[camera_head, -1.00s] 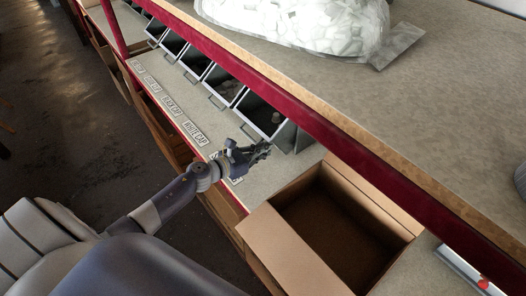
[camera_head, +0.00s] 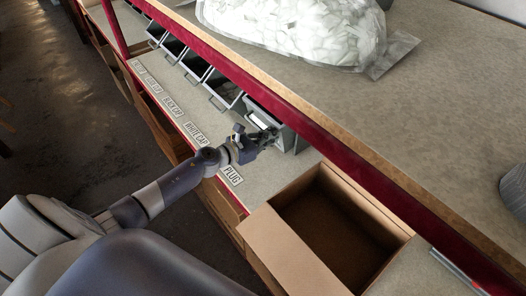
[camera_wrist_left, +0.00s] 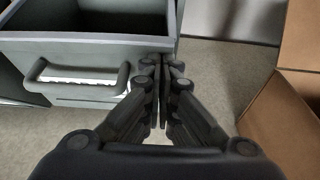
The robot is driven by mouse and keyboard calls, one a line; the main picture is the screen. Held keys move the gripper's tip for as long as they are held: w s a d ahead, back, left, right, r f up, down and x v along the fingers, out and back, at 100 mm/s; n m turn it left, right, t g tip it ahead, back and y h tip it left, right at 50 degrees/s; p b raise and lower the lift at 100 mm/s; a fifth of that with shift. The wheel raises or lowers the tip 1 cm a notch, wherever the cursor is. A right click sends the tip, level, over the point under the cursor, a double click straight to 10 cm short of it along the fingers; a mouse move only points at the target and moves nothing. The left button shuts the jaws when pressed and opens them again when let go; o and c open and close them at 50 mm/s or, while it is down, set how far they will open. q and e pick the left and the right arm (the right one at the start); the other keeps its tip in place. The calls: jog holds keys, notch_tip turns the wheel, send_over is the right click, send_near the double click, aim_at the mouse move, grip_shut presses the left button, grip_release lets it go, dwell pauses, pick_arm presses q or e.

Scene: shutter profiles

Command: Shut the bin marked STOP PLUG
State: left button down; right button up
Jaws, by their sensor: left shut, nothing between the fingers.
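The grey end bin (camera_head: 286,136) sits under the shelf edge, nearest the cardboard box. The label strip (camera_head: 231,174) in front of it reads PLUG; its first word is hidden behind my arm. My left gripper (camera_head: 266,140) is at the bin's front, shut and empty. In the left wrist view, the bin's front (camera_wrist_left: 85,52) with its bar handle fills the upper left. The shut fingertips (camera_wrist_left: 162,66) are at the right edge of that front, touching or very close. The bin's inside is mostly hidden in the head view. My right gripper is not in view.
Several more grey bins (camera_head: 223,90) stand in a row to the upper left, with label strips before them. An open cardboard box (camera_head: 278,248) stands to the right. A bag of white parts (camera_head: 295,28) lies on the upper shelf (camera_head: 455,120).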

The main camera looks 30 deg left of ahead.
pick_arm(q)
jog(key=shift+w+d+r+p, duration=0.35)
jog(key=shift+w+r, duration=0.55)
dwell(0.3)
